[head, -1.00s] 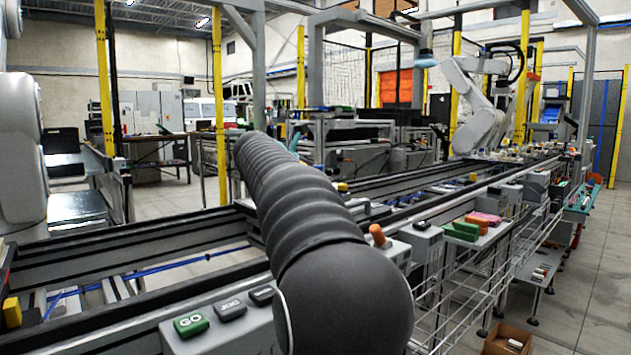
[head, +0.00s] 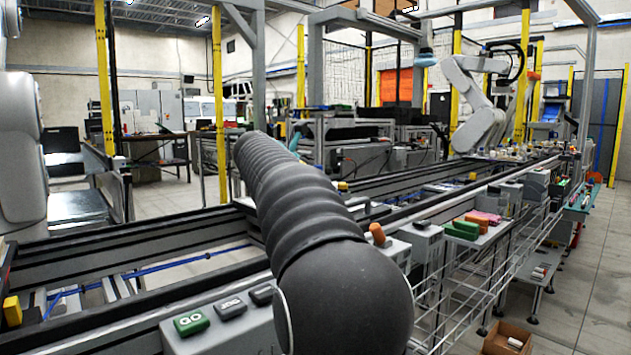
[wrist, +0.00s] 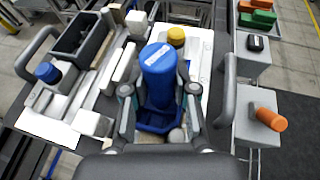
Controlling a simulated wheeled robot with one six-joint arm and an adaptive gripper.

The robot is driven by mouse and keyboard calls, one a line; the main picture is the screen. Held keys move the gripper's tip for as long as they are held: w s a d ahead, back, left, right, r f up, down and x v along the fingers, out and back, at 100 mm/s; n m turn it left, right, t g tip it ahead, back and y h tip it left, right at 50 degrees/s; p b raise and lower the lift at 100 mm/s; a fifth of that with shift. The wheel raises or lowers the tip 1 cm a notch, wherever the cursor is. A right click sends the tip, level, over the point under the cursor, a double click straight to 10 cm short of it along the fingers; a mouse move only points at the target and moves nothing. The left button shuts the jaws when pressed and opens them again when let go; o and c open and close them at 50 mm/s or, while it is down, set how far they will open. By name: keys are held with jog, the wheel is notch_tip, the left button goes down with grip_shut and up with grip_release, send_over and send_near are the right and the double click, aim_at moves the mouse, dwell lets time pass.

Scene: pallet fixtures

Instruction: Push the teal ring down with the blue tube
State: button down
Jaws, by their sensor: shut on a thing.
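In the wrist view, my gripper (wrist: 159,100) is shut on the blue tube (wrist: 158,72). The tube stands between the two fingers, its rounded blue end toward the camera and a pale mark on its side. Darker blue shows below it between the fingers; I cannot tell whether that is the tube or another part. The tube's lower end is hidden. Neither the gripper nor the tube shows in the head view.
Around the gripper in the wrist view are a blue-capped part (wrist: 47,73), a yellow-capped part (wrist: 176,36), a dark open box (wrist: 72,45) and grey handles (wrist: 228,88). An orange cylinder (wrist: 270,119) lies to the right.

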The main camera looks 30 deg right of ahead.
jog(key=shift+f, duration=0.3)
dwell(0.9)
jog(key=shift+r, duration=0.1)
jog(key=shift+r, duration=4)
